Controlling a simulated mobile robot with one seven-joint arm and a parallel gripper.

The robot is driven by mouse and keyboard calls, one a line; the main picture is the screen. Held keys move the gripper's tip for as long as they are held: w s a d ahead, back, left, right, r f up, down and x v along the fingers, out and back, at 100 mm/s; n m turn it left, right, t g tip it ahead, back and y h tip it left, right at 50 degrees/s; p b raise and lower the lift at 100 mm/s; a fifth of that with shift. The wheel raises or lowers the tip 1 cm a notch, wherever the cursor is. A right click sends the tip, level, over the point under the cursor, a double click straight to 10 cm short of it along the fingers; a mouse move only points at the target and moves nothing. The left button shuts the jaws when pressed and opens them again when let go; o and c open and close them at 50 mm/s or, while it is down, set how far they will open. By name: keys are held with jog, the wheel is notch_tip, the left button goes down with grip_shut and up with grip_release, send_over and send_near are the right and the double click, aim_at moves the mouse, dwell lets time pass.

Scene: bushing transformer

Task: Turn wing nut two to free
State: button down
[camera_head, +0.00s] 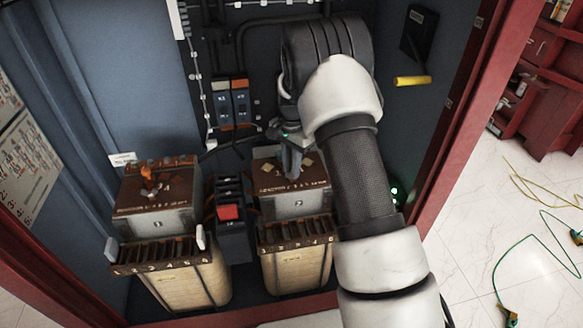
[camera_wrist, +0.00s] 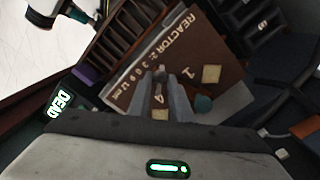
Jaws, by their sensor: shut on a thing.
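The brown-topped reactor unit marked 2 (camera_head: 297,203) stands inside the cabinet, right of centre. My gripper (camera_head: 290,172) reaches down onto this plate from above and behind. In the wrist view its two fingers (camera_wrist: 161,78) are close together over the plate, shut on a small part between the tips, taken as wing nut two. The nut is mostly hidden by the fingers, and its angle cannot be told.
A similar unit marked 1 (camera_head: 157,218) stands at left with an orange part on top. A dark block with a red switch (camera_head: 229,212) stands between the units. A yellow handle (camera_head: 412,81) is on the right wall. My arm fills the space right of unit 2.

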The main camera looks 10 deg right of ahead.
jog(key=n, duration=0.4)
jog(key=shift+n, duration=0.3)
jog(key=n, duration=0.4)
jog(key=shift+n+b, duration=0.3)
jog(key=shift+n, duration=0.1)
jog(key=shift+r, duration=0.1)
jog(key=c, duration=1.9)
grip_release()
notch_tip(320, 180, up, 17)
jog(key=shift+r+p, duration=0.2)
jog(key=shift+p, duration=0.45)
jog(key=shift+r, duration=0.1)
